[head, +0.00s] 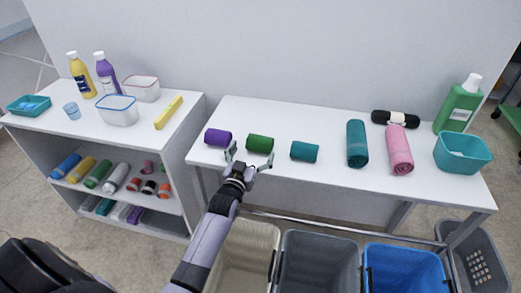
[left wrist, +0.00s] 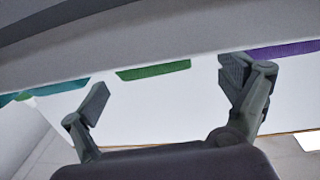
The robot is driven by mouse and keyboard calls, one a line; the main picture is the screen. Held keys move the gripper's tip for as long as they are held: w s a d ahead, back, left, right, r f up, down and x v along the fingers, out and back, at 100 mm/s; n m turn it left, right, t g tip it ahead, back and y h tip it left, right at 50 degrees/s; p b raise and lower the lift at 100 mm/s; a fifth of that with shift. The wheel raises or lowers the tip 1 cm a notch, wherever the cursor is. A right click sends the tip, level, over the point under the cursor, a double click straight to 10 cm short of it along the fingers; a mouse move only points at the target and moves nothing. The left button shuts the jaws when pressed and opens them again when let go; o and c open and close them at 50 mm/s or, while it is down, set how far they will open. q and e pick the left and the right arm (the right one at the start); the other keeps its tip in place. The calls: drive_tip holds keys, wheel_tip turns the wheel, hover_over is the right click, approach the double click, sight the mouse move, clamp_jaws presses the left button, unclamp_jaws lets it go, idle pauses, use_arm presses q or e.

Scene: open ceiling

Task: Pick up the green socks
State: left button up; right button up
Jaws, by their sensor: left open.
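The green socks (head: 260,144) are a small rolled green bundle lying on the white table, between a purple roll and a teal roll. My left gripper (head: 249,160) is open and empty, its fingers spread just in front of the green roll at the table's front edge. In the left wrist view the green roll (left wrist: 153,71) shows between the two spread fingers, partly cut off by a grey part above. I cannot tell whether a finger touches it. My right gripper is not in view.
The purple roll (head: 218,137) and teal roll (head: 304,152) lie close on either side. A larger teal roll (head: 357,144), a pink roll (head: 399,150) and a teal bin (head: 463,154) stand further right. Several bins, including a blue one (head: 405,272), stand below the table front.

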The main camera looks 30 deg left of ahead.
sight(261, 138)
use_arm(q)
drive_tip(key=shift+w, duration=0.6)
drive_tip(key=shift+w+b, duration=0.35)
drive_tip(key=shift+b, duration=0.1)
drive_tip(key=w+b, duration=0.2)
drive_tip(key=w, duration=0.1)
drive_tip(key=shift+w+r, duration=0.15)
drive_tip(key=shift+w, duration=0.2)
drive_tip(key=shift+w+a+r+b, duration=0.15)
drive_tip(key=shift+w+b, duration=0.25)
drive_tip(key=shift+r, duration=0.1)
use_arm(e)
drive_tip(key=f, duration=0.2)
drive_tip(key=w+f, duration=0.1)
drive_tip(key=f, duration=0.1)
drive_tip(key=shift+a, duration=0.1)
use_arm(q)
drive_tip(key=shift+s, duration=0.1)
drive_tip(key=shift+c, duration=0.5)
drive_tip(key=c, duration=1.1)
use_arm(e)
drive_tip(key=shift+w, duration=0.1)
